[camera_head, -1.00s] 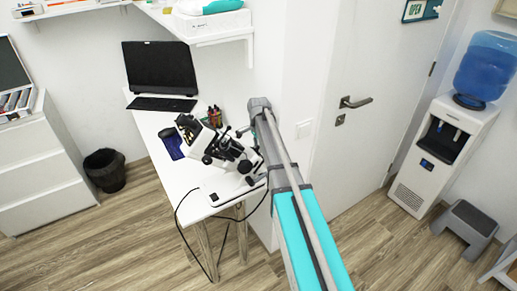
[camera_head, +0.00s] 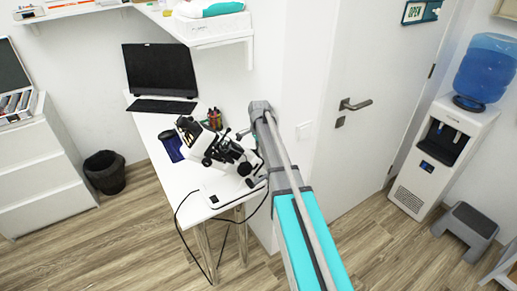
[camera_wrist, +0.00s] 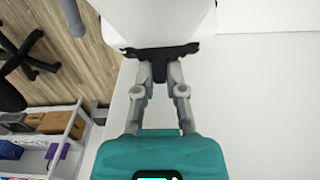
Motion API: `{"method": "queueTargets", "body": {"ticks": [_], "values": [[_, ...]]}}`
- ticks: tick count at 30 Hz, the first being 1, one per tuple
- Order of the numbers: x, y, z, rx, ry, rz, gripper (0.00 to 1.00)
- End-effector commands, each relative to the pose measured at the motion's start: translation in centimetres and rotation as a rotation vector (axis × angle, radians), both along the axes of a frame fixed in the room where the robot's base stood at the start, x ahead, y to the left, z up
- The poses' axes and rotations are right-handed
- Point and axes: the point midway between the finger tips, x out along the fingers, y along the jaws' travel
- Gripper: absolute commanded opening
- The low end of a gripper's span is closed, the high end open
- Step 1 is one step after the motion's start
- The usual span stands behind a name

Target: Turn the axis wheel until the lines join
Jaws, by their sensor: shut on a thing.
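A black and white optical instrument (camera_head: 205,143) with an eyepiece tube stands tilted on the white desk (camera_head: 172,179). In the wrist view my gripper (camera_wrist: 160,68) reaches to a black part (camera_wrist: 160,53) with a wide crossbar in front of a white body (camera_wrist: 155,20). The fingers are shut on this black part, which I take for the axis wheel; its rim and any marks are too unclear to read. In the head view my arm hides most of the gripper and the right side of the instrument. The lines to be joined show in neither view.
A wall and a door (camera_head: 365,70) are close on the right.

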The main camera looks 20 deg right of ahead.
Motion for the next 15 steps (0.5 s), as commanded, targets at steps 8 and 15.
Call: {"method": "queueTargets", "body": {"ticks": [8,15], "values": [[-1.3,-0.2,-0.2,0.028,-0.101,-0.105,0.0],[-1.4,-0.2,-0.1,0.039,-0.138,-0.143,0.0]]}}
